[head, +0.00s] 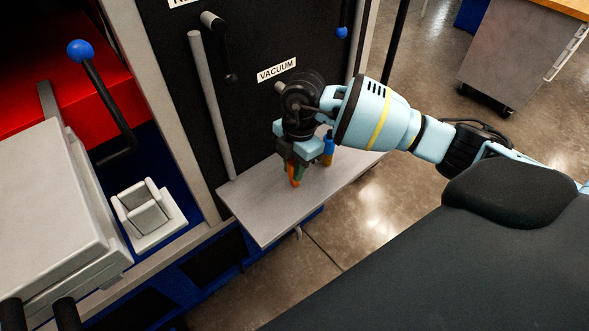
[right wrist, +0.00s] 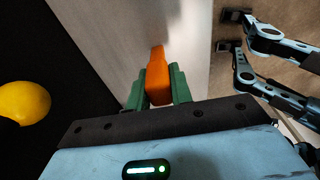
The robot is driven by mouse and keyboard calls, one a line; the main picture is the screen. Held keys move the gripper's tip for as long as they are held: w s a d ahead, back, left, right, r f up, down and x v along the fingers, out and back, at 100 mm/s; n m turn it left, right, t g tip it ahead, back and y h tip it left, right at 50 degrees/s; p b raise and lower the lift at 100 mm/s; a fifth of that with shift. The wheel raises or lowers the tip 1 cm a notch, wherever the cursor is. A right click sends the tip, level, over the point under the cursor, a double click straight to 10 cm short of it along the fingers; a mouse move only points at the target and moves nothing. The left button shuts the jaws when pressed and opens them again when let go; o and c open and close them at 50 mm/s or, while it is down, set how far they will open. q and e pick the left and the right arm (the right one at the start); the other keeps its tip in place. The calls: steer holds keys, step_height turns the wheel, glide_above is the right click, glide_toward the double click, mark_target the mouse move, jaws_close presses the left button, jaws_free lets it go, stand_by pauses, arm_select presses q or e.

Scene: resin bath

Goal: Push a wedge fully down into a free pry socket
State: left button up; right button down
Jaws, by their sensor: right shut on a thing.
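My right gripper (head: 294,172) is over the grey shelf, pointing down. Its green fingers are shut on an orange wedge (right wrist: 157,78), which also shows in the head view (head: 292,171). The wedge's far end points towards the grey surface in the right wrist view; I cannot tell whether it touches. A blue and orange piece (head: 328,150) stands on the shelf just right of the gripper; I cannot tell if it is another wedge. No pry socket can be made out clearly. My left gripper is not in view.
The grey shelf (head: 262,210) juts from a black panel labelled VACUUM (head: 276,70). A pale stepped block (head: 147,212) sits left, by a grey box (head: 50,210) and blue-knobbed lever (head: 105,95). A yellow round thing (right wrist: 24,103) shows in the right wrist view. Shelf's front is clear.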

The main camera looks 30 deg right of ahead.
mark_target(292, 164)
steer(key=shift+r, duration=0.1)
steer(key=shift+r, duration=0.45)
steer(key=r, duration=0.2)
steer(key=shift+s+a+r, duration=0.25)
steer(key=shift+s+r, duration=0.05)
steer(key=s+a+r, duration=0.1)
steer(key=s+a, duration=0.9)
steer(key=s, duration=0.1)
steer(key=shift+s+r+p, duration=0.15)
steer(key=shift+s+p, duration=0.1)
steer(key=shift+p, duration=0.05)
